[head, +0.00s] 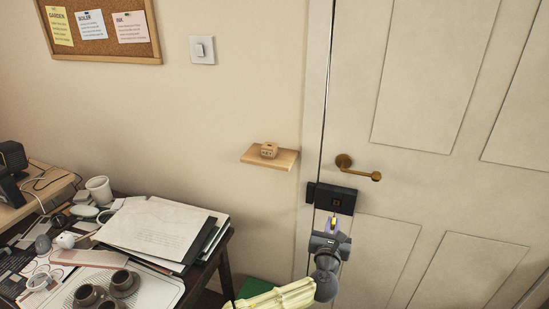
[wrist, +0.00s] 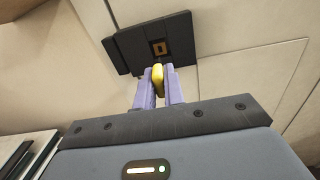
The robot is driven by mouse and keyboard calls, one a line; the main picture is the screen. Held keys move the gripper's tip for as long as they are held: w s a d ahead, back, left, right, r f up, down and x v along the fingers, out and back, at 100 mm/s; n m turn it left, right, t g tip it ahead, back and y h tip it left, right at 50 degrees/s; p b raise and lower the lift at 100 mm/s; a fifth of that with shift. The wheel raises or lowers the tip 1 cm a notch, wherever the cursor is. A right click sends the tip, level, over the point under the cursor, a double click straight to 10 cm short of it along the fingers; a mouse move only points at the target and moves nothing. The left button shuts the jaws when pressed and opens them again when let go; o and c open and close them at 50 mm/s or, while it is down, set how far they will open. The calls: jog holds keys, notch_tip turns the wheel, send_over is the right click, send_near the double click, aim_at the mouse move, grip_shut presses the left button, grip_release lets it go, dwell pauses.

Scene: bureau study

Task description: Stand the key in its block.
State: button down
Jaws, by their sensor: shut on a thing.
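My gripper (head: 334,222) is shut on a yellow key (wrist: 157,76), held between its two purple fingers. In the head view only a small yellow bit of the key (head: 333,222) shows. The fingers are just in front of and below the black lock box (head: 341,200) on the door. A small wooden block (head: 268,150), apparently the key's block, sits on a wall shelf (head: 287,160), up and left of my gripper. Nothing stands in the block that I can see.
A brass door handle (head: 358,168) is above the lock on the white door (head: 430,80). A desk at left holds papers (head: 155,228), dark cups (head: 90,297) and a white mug (head: 99,188). The wall around the shelf is clear.

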dwell(0.4)
jog(key=s+f, duration=0.5)
jog(key=f, duration=0.2)
jog(key=shift+d+f+m+h, duration=0.15)
jog(key=shift+d+m+h, duration=0.15)
jog(key=shift+h, duration=0.1)
jog(key=shift+a, duration=0.1)
